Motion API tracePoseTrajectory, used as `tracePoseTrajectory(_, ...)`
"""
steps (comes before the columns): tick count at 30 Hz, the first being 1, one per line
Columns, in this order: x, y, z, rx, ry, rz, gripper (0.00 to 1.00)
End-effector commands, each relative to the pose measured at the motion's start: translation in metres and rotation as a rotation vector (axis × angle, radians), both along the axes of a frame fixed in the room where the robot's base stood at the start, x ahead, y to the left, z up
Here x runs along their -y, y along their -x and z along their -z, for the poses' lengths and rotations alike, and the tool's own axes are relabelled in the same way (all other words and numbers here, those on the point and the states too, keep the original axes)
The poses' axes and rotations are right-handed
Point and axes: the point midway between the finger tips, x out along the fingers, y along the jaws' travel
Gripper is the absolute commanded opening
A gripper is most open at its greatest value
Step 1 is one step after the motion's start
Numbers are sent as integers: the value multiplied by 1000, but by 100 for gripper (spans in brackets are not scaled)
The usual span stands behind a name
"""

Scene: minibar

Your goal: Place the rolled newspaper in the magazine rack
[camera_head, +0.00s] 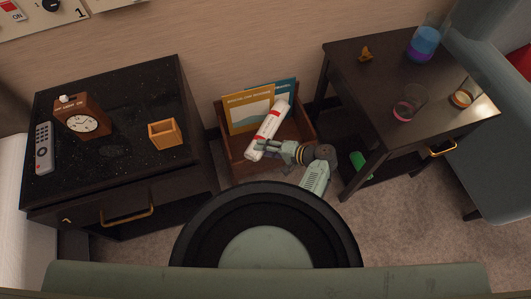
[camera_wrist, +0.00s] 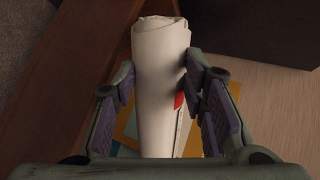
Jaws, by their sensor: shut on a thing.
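The rolled newspaper (camera_head: 268,130) is white with a red band and lies tilted over the magazine rack. It also fills the middle of the wrist view (camera_wrist: 160,75). My gripper (camera_head: 277,147) is shut on the newspaper near its lower end, with one finger on each side in the wrist view (camera_wrist: 162,95). The magazine rack (camera_head: 225,148) is an open reddish-brown wooden box on the floor against the wall. A yellow magazine (camera_head: 248,108) and a teal one (camera_head: 285,88) stand in it at the back. I cannot tell whether the newspaper touches the rack's bottom.
A black cabinet (camera_head: 112,160) stands left of the rack, bearing a clock (camera_head: 82,122), a remote (camera_head: 43,148) and an orange holder (camera_head: 165,133). A dark table (camera_head: 385,75) with glasses stands to the right. A green object (camera_head: 360,166) lies under it.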

Motion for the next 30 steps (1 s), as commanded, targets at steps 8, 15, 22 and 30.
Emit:
tracePoseTrajectory(8,1,-1,9,3,0,0,0)
tracePoseTrajectory(15,0,-1,15,3,0,0,0)
tracePoseTrajectory(22,0,0,23,2,0,0,0)
tracePoseTrajectory(30,0,1,26,-2,-2,0,49)
